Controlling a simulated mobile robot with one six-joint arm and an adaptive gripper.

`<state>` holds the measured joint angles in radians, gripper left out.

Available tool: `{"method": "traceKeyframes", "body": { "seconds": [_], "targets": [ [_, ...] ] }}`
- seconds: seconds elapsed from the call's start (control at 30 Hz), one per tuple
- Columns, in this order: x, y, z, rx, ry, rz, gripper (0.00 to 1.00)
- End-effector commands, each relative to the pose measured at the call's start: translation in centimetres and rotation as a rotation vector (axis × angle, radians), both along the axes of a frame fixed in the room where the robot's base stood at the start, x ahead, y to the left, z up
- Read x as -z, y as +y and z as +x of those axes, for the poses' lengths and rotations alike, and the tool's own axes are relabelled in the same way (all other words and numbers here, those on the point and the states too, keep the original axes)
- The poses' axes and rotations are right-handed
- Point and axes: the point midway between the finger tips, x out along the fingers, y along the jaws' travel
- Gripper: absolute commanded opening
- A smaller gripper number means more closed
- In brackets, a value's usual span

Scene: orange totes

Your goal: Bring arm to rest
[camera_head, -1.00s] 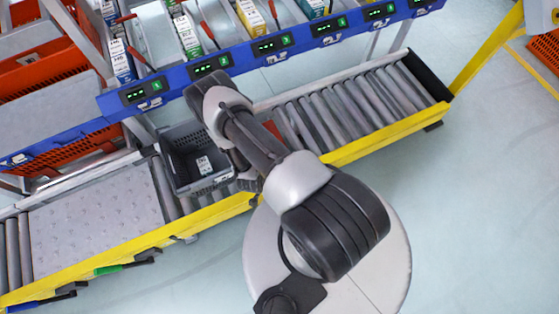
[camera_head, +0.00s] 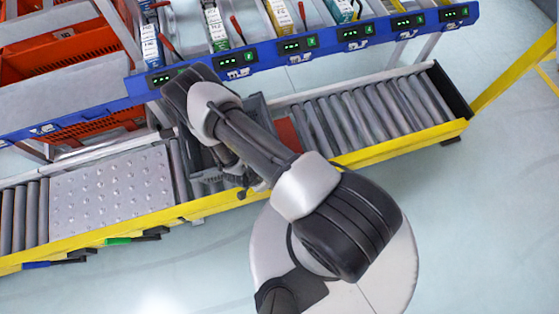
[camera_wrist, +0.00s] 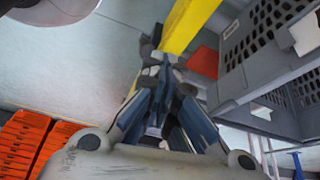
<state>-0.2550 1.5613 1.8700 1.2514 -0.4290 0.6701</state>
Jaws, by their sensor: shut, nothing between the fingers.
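My arm reaches from my base over the conveyor, its elbow above the grey tote. My gripper (camera_wrist: 162,68) shows in the wrist view with its fingertips together and nothing between them. In the head view it is mostly hidden under the arm; only a dark part shows near the conveyor's front edge. The grey tote (camera_head: 203,163) sits on the conveyor, largely covered by my arm. In the wrist view its slotted wall (camera_wrist: 262,50) is to the right, apart from the fingers.
The roller conveyor (camera_head: 365,115) has a yellow front rail (camera_head: 400,146). Behind it is a blue rack beam (camera_head: 325,45) with lit displays and bins of boxes. Orange totes (camera_head: 50,55) stand at the left. The floor on the right is clear.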

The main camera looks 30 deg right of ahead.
Motion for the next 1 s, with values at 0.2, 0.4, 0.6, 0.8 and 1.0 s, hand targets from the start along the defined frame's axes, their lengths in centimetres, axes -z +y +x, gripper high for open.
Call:
{"method": "traceKeyframes", "body": {
  "seconds": [0.2,0.4,0.6,0.8,1.0],
  "targets": [
    [0.0,0.1,0.0,0.0,0.0,0.0,0.0],
    [0.0,0.1,0.0,0.0,0.0,0.0,0.0],
    [-0.1,0.1,0.1,0.0,-0.001,0.001,0.0],
    [-3.1,2.4,4.4,-0.057,-0.035,0.086,0.0],
    [-12.6,7.3,12.4,-0.248,-0.102,0.276,0.0]
  ]
}}
